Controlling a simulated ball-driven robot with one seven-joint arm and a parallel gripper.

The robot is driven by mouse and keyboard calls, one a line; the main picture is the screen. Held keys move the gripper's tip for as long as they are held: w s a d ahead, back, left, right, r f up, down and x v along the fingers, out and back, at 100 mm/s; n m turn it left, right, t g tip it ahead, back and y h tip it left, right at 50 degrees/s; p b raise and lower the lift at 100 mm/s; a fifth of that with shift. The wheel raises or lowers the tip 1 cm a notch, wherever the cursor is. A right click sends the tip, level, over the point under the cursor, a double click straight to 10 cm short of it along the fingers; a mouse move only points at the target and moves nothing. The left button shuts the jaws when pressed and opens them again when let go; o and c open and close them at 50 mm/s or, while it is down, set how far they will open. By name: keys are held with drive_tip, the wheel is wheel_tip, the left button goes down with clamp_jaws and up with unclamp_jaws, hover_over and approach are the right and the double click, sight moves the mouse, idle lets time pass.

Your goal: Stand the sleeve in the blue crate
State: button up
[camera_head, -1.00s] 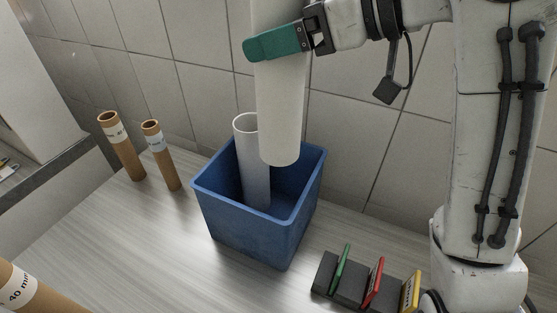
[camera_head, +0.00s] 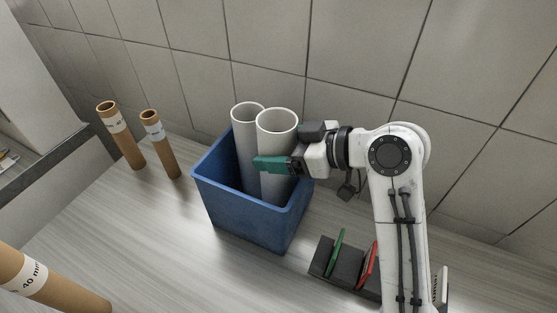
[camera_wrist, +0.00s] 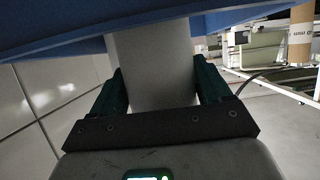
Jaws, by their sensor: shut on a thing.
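The sleeve (camera_head: 277,130) is a wide white tube, upright, with its open top showing in the head view. Its lower part is inside the blue crate (camera_head: 240,218); whether it touches the crate floor is hidden. My gripper (camera_head: 272,164) is shut on the sleeve around its middle, at about the height of the crate's rim. In the wrist view the green fingers (camera_wrist: 163,92) stand on both sides of the pale sleeve (camera_wrist: 155,60), and the blue crate (camera_wrist: 60,42) shows beyond them.
A second, thinner white tube (camera_head: 246,140) stands in the crate, just left of the sleeve. Two brown labelled tubes (camera_head: 122,136) (camera_head: 160,145) stand to the left. A larger brown tube (camera_head: 45,284) is at the lower left. A dark rack (camera_head: 345,268) holds coloured cards at the right.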

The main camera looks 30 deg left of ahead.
drive_tip(key=shift+f, duration=2.15)
drive_tip(key=o, duration=1.1)
drive_tip(key=shift+f, duration=0.1)
drive_tip(key=shift+c, duration=0.2)
drive_tip(key=b+v, duration=0.2)
drive_tip(key=v, duration=1)
